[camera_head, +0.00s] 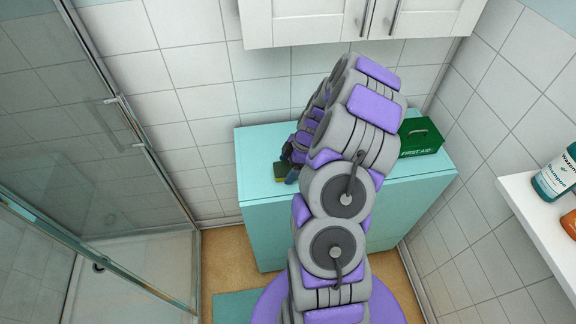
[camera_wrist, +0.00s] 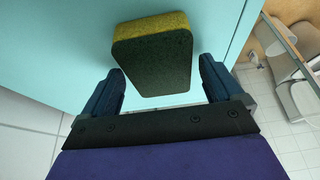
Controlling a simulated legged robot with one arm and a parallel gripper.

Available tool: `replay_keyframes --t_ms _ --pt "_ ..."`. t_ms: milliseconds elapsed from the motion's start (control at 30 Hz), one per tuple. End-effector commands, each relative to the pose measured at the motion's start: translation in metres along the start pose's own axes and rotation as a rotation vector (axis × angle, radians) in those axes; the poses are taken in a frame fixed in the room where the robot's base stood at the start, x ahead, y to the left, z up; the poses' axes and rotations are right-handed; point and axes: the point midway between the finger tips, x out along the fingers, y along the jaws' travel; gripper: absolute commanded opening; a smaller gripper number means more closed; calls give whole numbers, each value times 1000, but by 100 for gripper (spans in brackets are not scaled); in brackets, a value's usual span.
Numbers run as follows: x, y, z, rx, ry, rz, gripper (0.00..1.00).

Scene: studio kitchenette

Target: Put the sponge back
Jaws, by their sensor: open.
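The sponge (camera_wrist: 155,60), yellow with a dark green scouring side, is on the turquoise cabinet top (camera_wrist: 65,50) in the wrist view. My gripper (camera_wrist: 165,85) is open, with one dark blue finger toward each side of the sponge's near end. I cannot tell whether the fingers reach past that end, and I see no finger touching it. In the head view the sponge (camera_head: 281,171) shows small at the left part of the cabinet top (camera_head: 262,150), beside my gripper (camera_head: 290,178). My arm hides much of the cabinet there.
A green first aid box (camera_head: 420,138) stands on the cabinet's right part. White wall cupboards (camera_head: 300,22) hang above. A glass shower enclosure (camera_head: 90,130) is at the left. A white shelf (camera_head: 535,215) with a shampoo bottle (camera_head: 556,175) is at the right.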

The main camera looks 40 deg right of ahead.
Motion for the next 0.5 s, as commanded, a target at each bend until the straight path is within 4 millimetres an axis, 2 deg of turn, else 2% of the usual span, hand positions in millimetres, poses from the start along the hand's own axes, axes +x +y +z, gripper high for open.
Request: replay_keyframes --t_ms 267,367,500 --pt "-3 0 -1 0 0 0 93" --pt "-14 1 -1 0 0 4 93" --pt "-40 0 -1 0 0 4 93"
